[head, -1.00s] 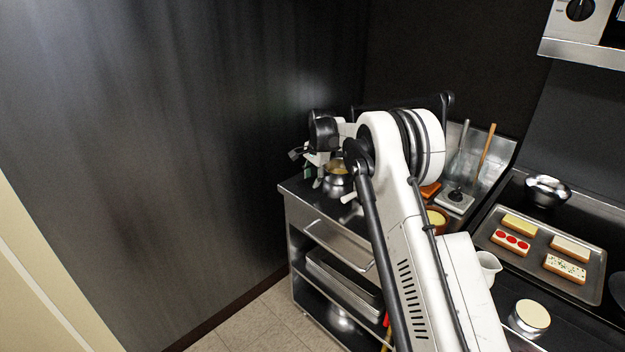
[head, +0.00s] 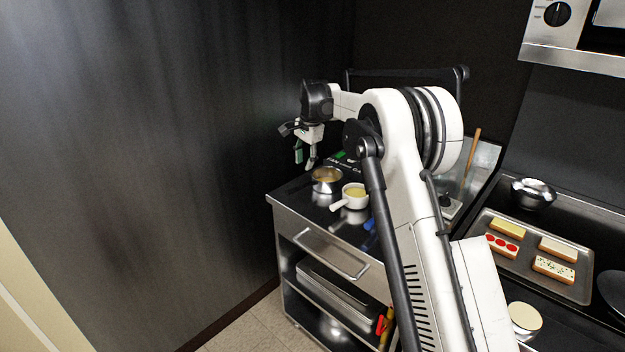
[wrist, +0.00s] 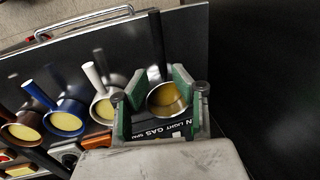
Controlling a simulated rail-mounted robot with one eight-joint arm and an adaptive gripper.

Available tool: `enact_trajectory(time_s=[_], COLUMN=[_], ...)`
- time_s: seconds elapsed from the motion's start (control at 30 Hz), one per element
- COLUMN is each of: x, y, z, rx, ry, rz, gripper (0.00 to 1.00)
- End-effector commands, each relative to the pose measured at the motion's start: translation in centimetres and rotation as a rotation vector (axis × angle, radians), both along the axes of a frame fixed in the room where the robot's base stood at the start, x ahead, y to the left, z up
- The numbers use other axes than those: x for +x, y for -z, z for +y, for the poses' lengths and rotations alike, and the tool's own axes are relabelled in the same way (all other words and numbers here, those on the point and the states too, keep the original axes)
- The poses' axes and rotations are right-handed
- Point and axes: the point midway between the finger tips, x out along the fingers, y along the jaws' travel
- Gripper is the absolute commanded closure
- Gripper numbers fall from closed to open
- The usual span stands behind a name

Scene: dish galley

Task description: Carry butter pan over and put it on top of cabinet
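In the wrist view this pan (wrist: 167,111) has a dark handle and shows between my fingers.
A white pan (head: 354,203) with yellow contents stands close beside it. A blue pan (wrist: 41,96) and a brown pan (wrist: 14,133) are further along the row. A dark wall (head: 180,150) rises left of the cabinet. A tray of cakes (head: 497,262) lies at right.

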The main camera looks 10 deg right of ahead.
Motion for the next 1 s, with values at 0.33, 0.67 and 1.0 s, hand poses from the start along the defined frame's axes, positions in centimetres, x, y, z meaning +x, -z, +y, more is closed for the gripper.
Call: enact_trajectory(time_s=[0.33, 0.67, 1.0], x=[-5.5, -14.6, -25.5], y=[-6.5, -12.8, -16.0], z=[-0.5, -1.1, -1.7], rx=[-0.035, -0.096, -0.173], ry=[-0.11, -0.27, -0.431], rz=[-0.068, -0.163, -0.254], gripper=[0.74, 0.74, 0.74])
